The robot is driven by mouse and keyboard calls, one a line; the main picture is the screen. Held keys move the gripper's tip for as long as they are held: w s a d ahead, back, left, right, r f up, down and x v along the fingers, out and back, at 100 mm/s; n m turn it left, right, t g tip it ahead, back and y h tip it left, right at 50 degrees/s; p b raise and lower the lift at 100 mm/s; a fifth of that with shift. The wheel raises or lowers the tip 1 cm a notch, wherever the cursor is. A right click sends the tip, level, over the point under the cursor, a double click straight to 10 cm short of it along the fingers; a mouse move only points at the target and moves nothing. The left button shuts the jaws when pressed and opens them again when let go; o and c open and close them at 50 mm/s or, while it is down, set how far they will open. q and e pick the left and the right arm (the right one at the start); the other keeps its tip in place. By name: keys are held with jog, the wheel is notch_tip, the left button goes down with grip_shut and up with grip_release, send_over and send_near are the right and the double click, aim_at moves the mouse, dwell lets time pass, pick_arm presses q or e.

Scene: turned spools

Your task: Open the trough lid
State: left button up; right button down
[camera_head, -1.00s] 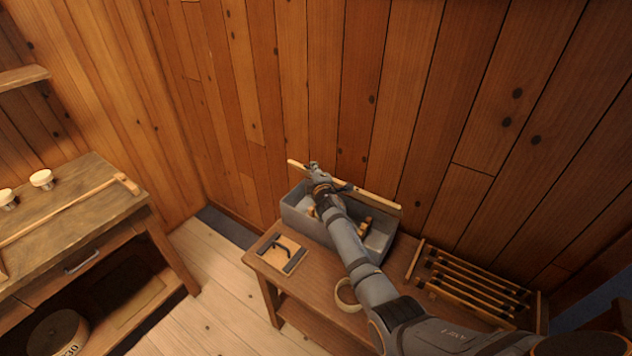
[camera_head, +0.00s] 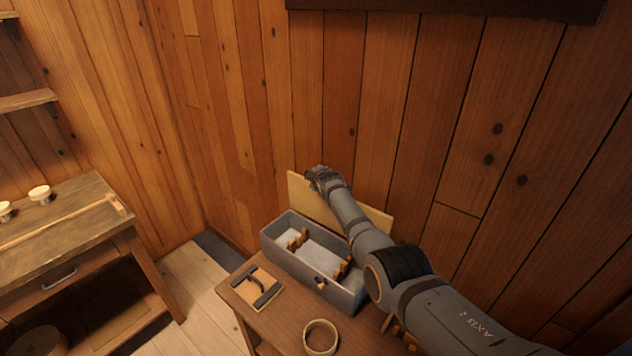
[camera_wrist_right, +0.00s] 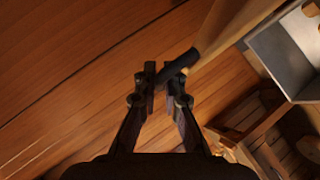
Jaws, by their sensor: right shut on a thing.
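The grey trough (camera_head: 297,268) stands on a small wooden table, and its inside shows with several turned wooden pieces in it. The pale wooden trough lid (camera_head: 373,217) stands raised along the trough's back side, its broad face showing, near the plank wall. My right gripper (camera_head: 318,174) is at the lid's upper left edge. In the right wrist view my right gripper (camera_wrist_right: 166,80) is shut on the dark handle (camera_wrist_right: 178,69) of the lid (camera_wrist_right: 222,38). My arm hides part of the lid and the trough's right end. My left gripper is not in view.
A board with dark fittings (camera_head: 254,288) and a tape-like ring (camera_head: 320,337) lie on the small table (camera_head: 262,325) in front of the trough. A workbench (camera_head: 60,215) stands at the left. The plank wall is close behind the lid.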

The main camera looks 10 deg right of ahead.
jog(key=shift+w+d, duration=0.4)
jog(key=shift+d, duration=0.1)
jog(key=shift+f, duration=0.1)
jog(key=c, duration=1.4)
grip_release()
jog(key=shift+c, duration=0.2)
jog(key=shift+s, duration=0.15)
jog(key=v, duration=1.2)
